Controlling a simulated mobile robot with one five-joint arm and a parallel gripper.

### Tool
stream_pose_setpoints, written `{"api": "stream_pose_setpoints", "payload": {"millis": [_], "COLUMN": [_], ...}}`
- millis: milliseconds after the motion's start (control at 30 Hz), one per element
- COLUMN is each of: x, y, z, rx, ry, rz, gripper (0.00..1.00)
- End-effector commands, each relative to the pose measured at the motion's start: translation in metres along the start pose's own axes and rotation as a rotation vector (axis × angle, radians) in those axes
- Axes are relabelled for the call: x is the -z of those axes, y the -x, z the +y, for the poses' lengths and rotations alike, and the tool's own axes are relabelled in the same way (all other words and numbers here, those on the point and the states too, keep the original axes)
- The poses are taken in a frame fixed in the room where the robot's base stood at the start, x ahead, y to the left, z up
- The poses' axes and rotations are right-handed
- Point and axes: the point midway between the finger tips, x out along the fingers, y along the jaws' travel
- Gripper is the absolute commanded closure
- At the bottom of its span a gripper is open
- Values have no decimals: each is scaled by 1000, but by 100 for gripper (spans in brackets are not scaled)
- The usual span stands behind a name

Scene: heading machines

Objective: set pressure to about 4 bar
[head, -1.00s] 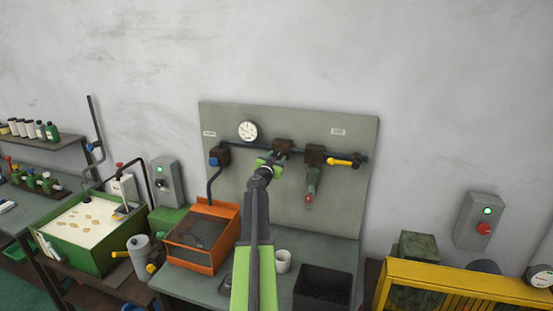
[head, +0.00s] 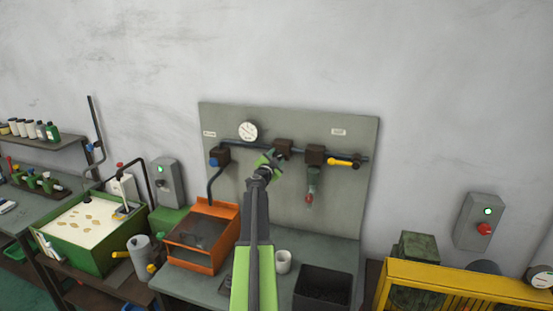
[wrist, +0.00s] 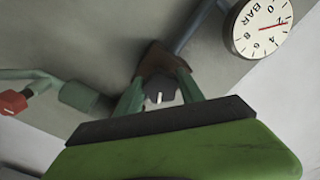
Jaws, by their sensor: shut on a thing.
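The pressure gauge (head: 247,131) is a round white dial on the grey wall panel. In the wrist view the dial (wrist: 260,28) shows upside down, marked BAR. Its red needle points to the right edge, around the low numbers; the exact reading is too small to tell. A brown regulator block (head: 283,147) sits right of the gauge on the dark pipe. Its dark knob (wrist: 160,93) bears a white mark. My gripper (wrist: 162,90) is shut on this knob, one green finger on each side. In the head view my gripper (head: 273,156) partly covers the regulator.
A second brown block (head: 315,155) with a hanging green and red part is close on the right, beside a yellow handle (head: 340,162). A blue-knobbed valve (head: 219,157) is left.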

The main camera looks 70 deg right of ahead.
Motion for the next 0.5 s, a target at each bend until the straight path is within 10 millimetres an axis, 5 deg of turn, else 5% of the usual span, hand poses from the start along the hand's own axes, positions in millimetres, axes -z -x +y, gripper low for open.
{"api": "stream_pose_setpoints", "payload": {"millis": [500], "x": [1], "y": [1], "z": [-1], "rx": [-2], "ry": [-492], "rz": [2], "gripper": [95]}}
